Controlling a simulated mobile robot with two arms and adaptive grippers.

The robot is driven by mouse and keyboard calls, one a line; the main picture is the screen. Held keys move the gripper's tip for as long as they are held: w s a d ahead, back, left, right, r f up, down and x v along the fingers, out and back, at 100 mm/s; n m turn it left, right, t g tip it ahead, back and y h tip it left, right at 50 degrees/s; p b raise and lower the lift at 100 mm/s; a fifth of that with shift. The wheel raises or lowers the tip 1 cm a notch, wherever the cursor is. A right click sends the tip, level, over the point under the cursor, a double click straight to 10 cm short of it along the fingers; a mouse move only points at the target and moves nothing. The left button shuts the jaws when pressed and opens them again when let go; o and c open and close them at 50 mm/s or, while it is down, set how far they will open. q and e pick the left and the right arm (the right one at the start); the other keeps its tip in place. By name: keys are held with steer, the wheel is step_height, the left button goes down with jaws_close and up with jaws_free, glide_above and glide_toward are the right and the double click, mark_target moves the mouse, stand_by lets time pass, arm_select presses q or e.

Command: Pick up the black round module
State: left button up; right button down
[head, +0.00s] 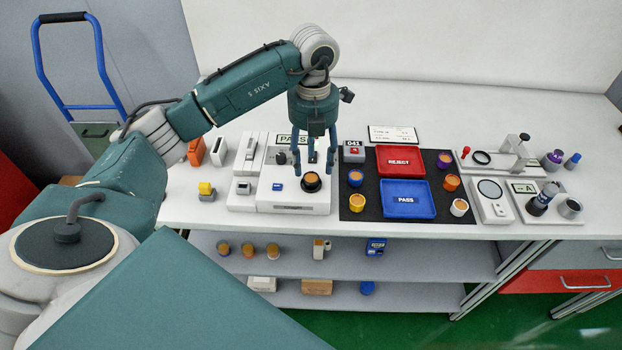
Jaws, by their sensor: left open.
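The black round module (312,181), with a brownish-orange top, sits on the white test device (300,208) near the front of the table. My left gripper (313,168) points down, with its blue-green fingers spread just above and behind the module in the picture. It is open with nothing between the fingers; I cannot tell the exact height gap. My right gripper is not in view.
A black mat right of the device holds a red REJECT tray (401,147), a blue PASS tray (407,212) and several small round modules. White instruments stand to the left. A scale (490,212) and a dark cylinder (543,199) are at the right.

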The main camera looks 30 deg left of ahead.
mark_target(311, 179)
arm_select(q)
steer(key=f, duration=0.1)
steer(key=f+p, duration=0.2)
steer(key=f, duration=0.1)
steer(key=shift+a+f, duration=0.1)
steer(key=shift+a, duration=0.15)
steer(key=shift+f, duration=0.6)
steer(key=c, duration=1.2)
